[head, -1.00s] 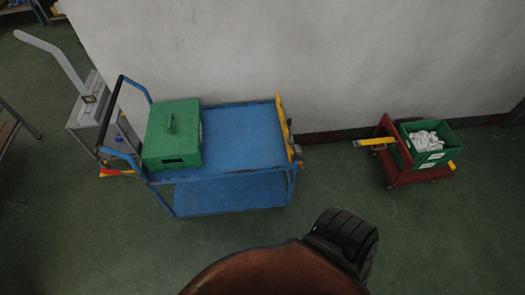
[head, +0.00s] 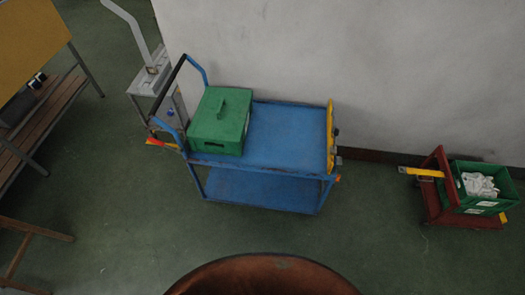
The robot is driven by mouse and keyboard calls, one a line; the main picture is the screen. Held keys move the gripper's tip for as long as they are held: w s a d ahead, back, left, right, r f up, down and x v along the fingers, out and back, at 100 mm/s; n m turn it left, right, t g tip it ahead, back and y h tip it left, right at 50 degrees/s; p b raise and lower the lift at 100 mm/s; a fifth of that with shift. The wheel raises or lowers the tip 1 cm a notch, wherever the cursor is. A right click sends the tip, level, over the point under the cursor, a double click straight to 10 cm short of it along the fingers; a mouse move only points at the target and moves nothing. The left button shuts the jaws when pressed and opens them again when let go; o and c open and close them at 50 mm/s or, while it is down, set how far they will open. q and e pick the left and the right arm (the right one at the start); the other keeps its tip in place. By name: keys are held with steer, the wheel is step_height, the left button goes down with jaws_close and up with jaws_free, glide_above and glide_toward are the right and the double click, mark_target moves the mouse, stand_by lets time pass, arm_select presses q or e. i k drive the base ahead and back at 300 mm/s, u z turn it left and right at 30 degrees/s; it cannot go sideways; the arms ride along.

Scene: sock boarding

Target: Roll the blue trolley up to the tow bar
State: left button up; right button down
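The blue trolley (head: 285,133) stands along the wall in the head view. It has two decks and a dark-gripped push handle (head: 172,82) at its left end. A green lidded box (head: 220,121) sits on the left of its top deck. A yellow plate (head: 330,137) is fixed at its right end. A yellow tow bar (head: 421,172) sticks out leftward from the red cart (head: 434,203). A clear gap of floor lies between the trolley's right end and the tow bar. Neither of my grippers is in view.
A green crate (head: 458,191) of white items sits on the red cart. A grey machine with a long lever (head: 148,79) stands behind the trolley handle. A slatted bench (head: 45,119) and a wooden stool (head: 32,245) are at the left.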

mark_target(281, 166)
steer(key=u, duration=0.6)
steer(key=i, duration=1.65)
steer(key=z, duration=0.65)
